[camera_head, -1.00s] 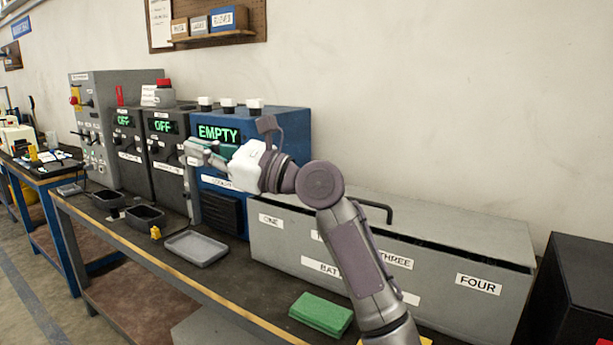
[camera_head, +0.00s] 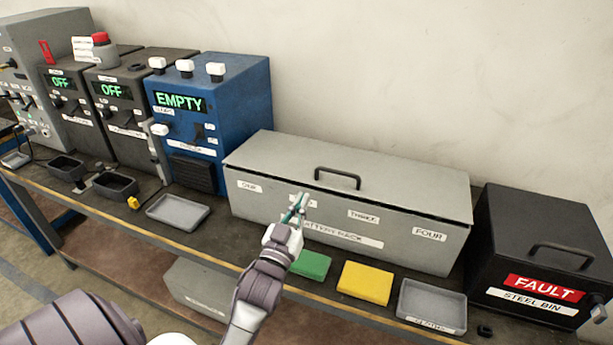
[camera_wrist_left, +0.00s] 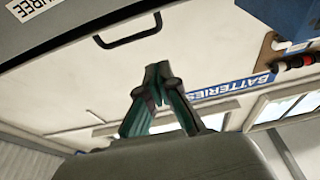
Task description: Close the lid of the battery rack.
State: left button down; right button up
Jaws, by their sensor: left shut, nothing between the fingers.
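The battery rack (camera_head: 290,215) is a long grey box on the bench with number labels on its front. Its grey lid (camera_head: 400,180) lies down over the top, with a thin dark gap along the front edge, clearest at the right. The lid has a black handle (camera_head: 338,178), which also shows in the left wrist view (camera_wrist_left: 128,40). My left gripper (camera_head: 299,202) is shut and empty in front of the rack, below the handle in the picture; its fingertips also show in the left wrist view (camera_wrist_left: 158,72). A small part of my right gripper (camera_head: 598,313) seems to show at the right edge.
A black steel bin (camera_head: 540,245) stands right of the rack, a blue unit (camera_head: 225,110) reading EMPTY left of it. Green (camera_head: 312,265) and yellow (camera_head: 366,283) pads and grey trays (camera_head: 178,212) (camera_head: 432,305) lie along the bench front.

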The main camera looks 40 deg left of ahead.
pick_arm(q)
notch_tip(320, 180, up, 3)
jog(key=p, duration=0.2)
send_over(317, 186)
jog(key=s, duration=0.2)
jog(key=f, duration=0.2)
jog(key=f+p, duration=0.1)
jog(key=shift+w+d+f, duration=0.2)
jog(key=shift+w, duration=0.1)
jog(key=shift+s+f, duration=0.1)
jog(key=shift+f, duration=0.45)
notch_tip(317, 186, down, 2)
jog(key=t+b, duration=0.1)
jog(key=b, duration=0.3)
jog(key=t+b, duration=0.1)
jog(key=b, duration=0.3)
jog(key=shift+s+d+f, duration=0.1)
jog(key=shift+f, duration=0.15)
jog(key=shift+y, duration=0.4)
